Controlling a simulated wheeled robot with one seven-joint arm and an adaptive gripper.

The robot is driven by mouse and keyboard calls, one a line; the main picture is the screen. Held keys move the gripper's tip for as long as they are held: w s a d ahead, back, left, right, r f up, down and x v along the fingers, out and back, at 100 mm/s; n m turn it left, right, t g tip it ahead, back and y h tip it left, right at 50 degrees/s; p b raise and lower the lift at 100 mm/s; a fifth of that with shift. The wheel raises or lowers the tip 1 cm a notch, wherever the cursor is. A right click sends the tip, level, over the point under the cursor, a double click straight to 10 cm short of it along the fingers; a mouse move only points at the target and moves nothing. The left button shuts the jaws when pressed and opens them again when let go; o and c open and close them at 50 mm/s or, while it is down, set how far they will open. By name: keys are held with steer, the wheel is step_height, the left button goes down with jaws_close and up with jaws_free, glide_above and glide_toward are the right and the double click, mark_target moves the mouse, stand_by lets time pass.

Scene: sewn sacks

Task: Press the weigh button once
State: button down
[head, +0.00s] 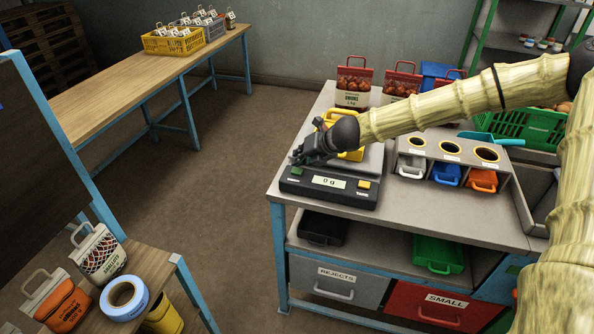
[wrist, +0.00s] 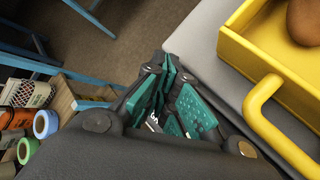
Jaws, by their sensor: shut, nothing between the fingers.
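A dark scale (head: 330,187) stands at the front left of the workbench, its display reading "0 g". A green button (head: 297,171) is left of the display and a yellow button (head: 363,184) is right of it; their labels are too small to read. My gripper (head: 297,157) is shut and empty, its fingertips just above or behind the green button; I cannot tell whether they touch. In the wrist view, the teal-padded fingers of my gripper (wrist: 172,112) hide the buttons. A yellow tray (wrist: 270,60) with a brown item sits beside the gripper on the scale.
Filled red sacks (head: 354,82) stand behind the scale. A holder with three round openings (head: 451,147) and small scoops is on the right. A wooden table (head: 130,85) with crates is at the back left. A lower table (head: 150,265) with sacks and tape is at the front left.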

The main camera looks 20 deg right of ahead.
mark_target(299, 168)
steer(key=shift+f, duration=0.2)
stand_by(0.5)
steer(key=shift+f+b, duration=0.25)
steer(key=shift+b, duration=0.25)
steer(key=shift+f+b, duration=0.45)
steer(key=shift+f, duration=0.05)
stand_by(0.6)
steer(key=shift+r, duration=0.1)
steer(key=shift+r+p, duration=0.7)
steer(key=shift+r, duration=0.15)
steer(key=shift+r+p, duration=2)
steer(key=shift+r, duration=0.5)
